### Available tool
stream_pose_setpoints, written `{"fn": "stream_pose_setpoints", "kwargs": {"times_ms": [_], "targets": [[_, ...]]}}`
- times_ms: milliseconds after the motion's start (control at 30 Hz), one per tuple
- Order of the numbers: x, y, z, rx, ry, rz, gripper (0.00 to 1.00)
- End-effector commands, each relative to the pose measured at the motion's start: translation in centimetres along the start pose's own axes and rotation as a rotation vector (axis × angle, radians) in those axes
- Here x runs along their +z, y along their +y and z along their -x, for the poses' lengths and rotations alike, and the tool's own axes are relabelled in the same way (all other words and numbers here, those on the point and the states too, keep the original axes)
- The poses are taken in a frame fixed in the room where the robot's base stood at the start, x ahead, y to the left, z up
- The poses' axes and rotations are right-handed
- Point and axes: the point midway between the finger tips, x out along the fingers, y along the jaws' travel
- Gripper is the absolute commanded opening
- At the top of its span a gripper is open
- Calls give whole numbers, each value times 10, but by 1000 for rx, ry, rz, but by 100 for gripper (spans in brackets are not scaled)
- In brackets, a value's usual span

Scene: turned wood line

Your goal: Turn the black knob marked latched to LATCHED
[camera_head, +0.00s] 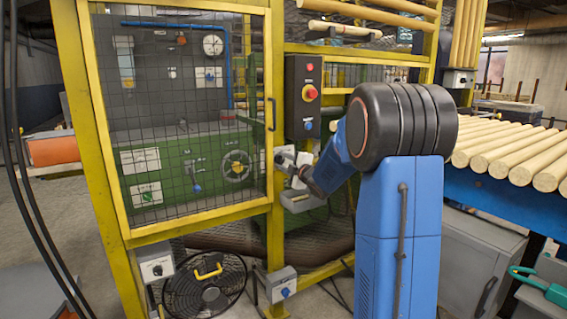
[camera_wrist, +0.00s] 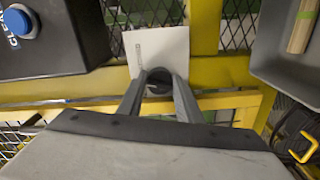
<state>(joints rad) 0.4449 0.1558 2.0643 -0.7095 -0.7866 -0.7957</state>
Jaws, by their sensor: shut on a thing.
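The black knob (camera_wrist: 158,88) shows in the wrist view between my fingers, in front of a pale plate (camera_wrist: 160,45) on the yellow frame. The fingers hide its sides, and I cannot read its pointer or the LATCHED mark. My gripper (camera_wrist: 159,76) is shut on the knob.
A dark box with a blue button (camera_wrist: 18,20) is close to the left in the wrist view. A grey tray (camera_wrist: 285,70) is to the right. In the head view, a control box with a red button (camera_head: 308,93) hangs above my gripper, and the mesh door (camera_head: 185,110) stands left.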

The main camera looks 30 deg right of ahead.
Motion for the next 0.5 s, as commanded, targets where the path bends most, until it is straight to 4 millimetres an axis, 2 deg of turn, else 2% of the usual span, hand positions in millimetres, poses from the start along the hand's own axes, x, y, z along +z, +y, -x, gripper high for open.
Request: {"fn": "stream_pose_setpoints", "kwargs": {"times_ms": [500], "targets": [[1, -3, 0, -2, -3, -423, 10]]}}
